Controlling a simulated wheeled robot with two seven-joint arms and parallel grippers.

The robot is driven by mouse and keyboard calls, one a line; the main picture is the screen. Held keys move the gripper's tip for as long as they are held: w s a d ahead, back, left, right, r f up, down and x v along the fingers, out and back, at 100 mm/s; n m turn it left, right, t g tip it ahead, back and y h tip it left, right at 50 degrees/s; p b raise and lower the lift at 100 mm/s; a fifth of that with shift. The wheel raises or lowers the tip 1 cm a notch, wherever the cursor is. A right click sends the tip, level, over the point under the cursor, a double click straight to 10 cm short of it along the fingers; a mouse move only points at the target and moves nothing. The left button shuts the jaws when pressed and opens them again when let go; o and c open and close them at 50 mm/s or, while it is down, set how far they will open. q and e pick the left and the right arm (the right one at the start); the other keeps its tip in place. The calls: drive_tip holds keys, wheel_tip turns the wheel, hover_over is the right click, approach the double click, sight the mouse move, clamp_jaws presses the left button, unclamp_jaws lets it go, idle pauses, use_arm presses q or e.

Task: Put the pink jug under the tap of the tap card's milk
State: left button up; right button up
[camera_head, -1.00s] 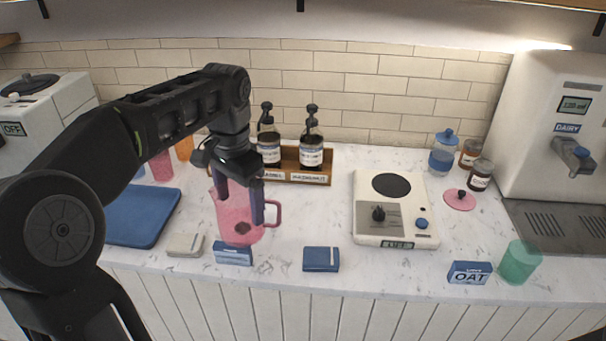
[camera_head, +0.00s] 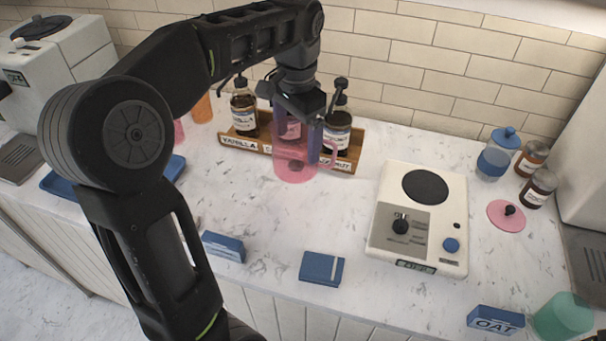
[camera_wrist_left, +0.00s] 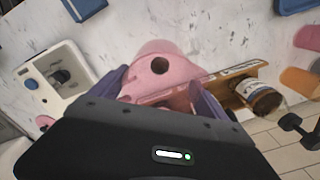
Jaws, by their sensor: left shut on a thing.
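My left gripper (camera_head: 299,142) is shut on the pink jug (camera_head: 293,166), which looks upright, with its handle to the right. The jug is just in front of the syrup rack, overlapping it in the head view; I cannot tell how far it is above the counter. The jug also shows between the purple fingers in the left wrist view (camera_wrist_left: 165,62). A blue card reading OAT (camera_head: 495,320) stands at the counter's front right. The machine (camera_head: 586,165) at the right edge is mostly cut off, and its tap is out of frame. My right gripper is not in view.
A wooden rack (camera_head: 232,142) holds syrup bottles. A green cup (camera_head: 563,318), jars (camera_head: 532,158) and a pink lid (camera_head: 505,215) are farther right.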

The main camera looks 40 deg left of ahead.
use_arm(q)
wheel_tip(320, 180, down, 6)
drive_tip(key=shift+r, duration=0.15)
wheel_tip(320, 180, down, 4)
drive_tip(key=shift+r, duration=0.25)
drive_tip(key=shift+f, duration=0.1)
idle(0.3)
drive_tip(key=shift+f, duration=0.2)
drive_tip(key=o, duration=1.8)
